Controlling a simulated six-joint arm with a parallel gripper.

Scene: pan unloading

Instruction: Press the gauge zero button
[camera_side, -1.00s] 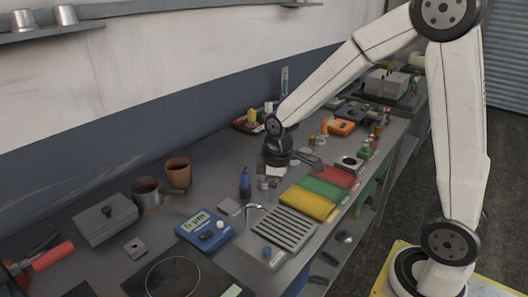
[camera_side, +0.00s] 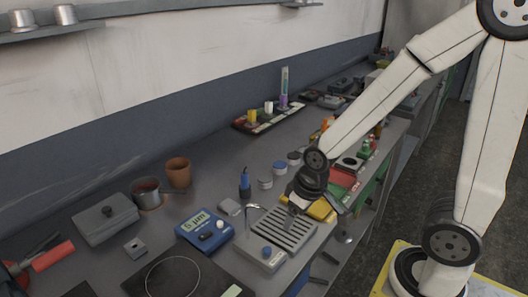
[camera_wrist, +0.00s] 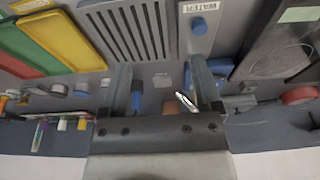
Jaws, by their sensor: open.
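My gripper (camera_side: 291,213) is open and empty, to the right of the gauge, above the edge of the slotted drain grille. In the wrist view my gripper (camera_wrist: 163,80) has its fingers apart, and the blue gauge (camera_wrist: 217,68) is partly hidden behind the right finger.
A dark hotplate (camera_side: 172,281) lies in front.

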